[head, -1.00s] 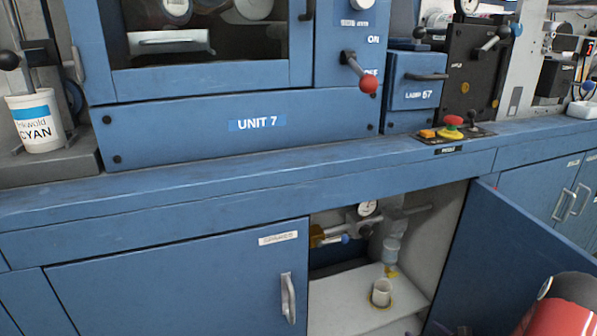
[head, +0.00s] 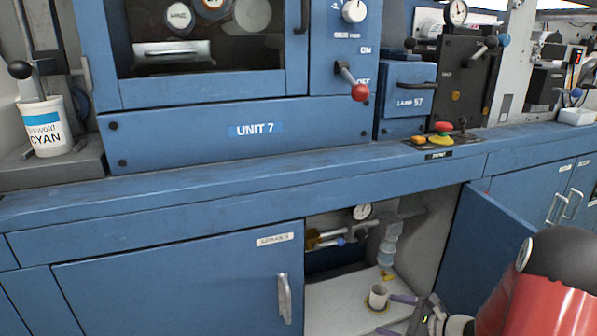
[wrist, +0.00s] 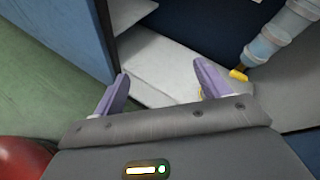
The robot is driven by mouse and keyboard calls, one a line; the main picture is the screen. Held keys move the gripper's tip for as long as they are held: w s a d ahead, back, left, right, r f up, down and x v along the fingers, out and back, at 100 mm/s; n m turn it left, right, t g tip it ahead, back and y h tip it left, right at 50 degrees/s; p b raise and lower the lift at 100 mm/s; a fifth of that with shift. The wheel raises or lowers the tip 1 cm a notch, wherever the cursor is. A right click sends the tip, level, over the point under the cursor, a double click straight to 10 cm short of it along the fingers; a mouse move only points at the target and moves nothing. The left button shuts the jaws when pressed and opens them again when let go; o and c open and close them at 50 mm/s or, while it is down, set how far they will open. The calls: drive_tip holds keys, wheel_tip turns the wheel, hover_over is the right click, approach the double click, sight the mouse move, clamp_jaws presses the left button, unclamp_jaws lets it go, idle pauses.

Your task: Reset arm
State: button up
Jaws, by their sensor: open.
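My gripper (head: 386,314) is at the lower right of the head view, at the mouth of the open cabinet. I cannot make out the cup clearly in the wrist view.
A clear filter bowl (head: 388,250) with a yellow tip hangs above the cup. A gauge (head: 362,211) and pipes are behind. The open blue door (head: 480,235) stands right of the opening, the closed door (head: 170,285) left. The countertop above holds red and yellow buttons (head: 443,128).

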drive_tip(key=s+a+r+n+g+h, duration=0.2)
drive_tip(key=s+a+r+n+g, duration=0.5)
drive_tip(key=s+a+r+n, duration=0.5)
drive_tip(key=s+d+r+n+t+h+p, duration=0.1)
drive_tip(key=s+d+r+n+t+h, duration=0.2)
drive_tip(key=s+r+n+h, duration=0.5)
drive_tip(key=s+r+n, duration=0.1)
drive_tip(key=s+n, duration=0.1)
drive_tip(key=s, duration=0.2)
drive_tip(key=shift+s+d+r, duration=0.15)
drive_tip(key=shift+d+r, duration=0.25)
